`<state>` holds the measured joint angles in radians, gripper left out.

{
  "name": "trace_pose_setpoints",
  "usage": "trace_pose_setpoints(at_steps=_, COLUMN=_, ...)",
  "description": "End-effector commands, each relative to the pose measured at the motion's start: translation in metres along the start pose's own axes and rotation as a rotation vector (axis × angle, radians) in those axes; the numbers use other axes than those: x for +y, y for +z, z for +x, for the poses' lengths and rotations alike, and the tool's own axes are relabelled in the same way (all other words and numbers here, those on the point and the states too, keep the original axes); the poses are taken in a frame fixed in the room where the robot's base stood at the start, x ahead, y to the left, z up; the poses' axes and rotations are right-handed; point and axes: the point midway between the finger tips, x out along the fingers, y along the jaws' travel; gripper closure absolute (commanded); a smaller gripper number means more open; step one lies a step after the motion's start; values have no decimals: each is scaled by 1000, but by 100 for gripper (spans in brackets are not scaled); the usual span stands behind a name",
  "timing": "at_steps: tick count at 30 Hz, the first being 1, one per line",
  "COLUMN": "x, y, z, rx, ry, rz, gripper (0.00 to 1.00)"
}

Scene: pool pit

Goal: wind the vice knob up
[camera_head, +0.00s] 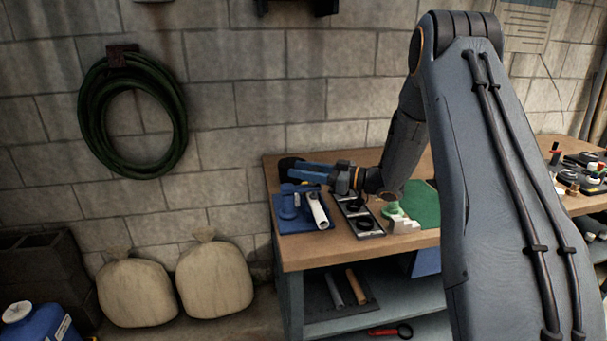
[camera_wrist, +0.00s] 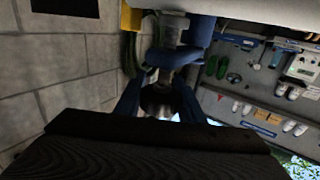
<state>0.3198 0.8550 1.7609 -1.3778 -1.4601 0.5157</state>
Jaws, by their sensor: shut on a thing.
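The blue vice (camera_head: 289,205) stands on the workbench at its left end. A white pipe (camera_head: 318,211) lies against it, but I cannot tell whether the vice clamps it. My gripper (camera_head: 293,172) points left just above the vice, with its two blue fingers close together. In the wrist view a dark metal knob (camera_wrist: 160,101) sits between the blue fingers, and my gripper (camera_wrist: 160,92) is shut on it. Blue and grey vice parts (camera_wrist: 172,55) show beyond the knob. In the head view the knob is hidden by the fingers.
A black tray (camera_head: 371,233) with dark rings is right of the vice, and a green mat (camera_head: 426,206) lies further right. Behind is a block wall with a hung hose (camera_head: 92,125).

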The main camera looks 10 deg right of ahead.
Motion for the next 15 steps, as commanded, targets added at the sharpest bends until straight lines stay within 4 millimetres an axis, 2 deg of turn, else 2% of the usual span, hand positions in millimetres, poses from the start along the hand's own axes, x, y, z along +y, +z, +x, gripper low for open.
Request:
trace_pose_setpoints(at_steps=1, x=0, y=6, z=0, rx=-5, ry=-41, rz=1, gripper=87)
trace_pose_setpoints(at_steps=15, x=-13, y=6, z=-2, rx=-5, ry=-357, rz=3, gripper=87)
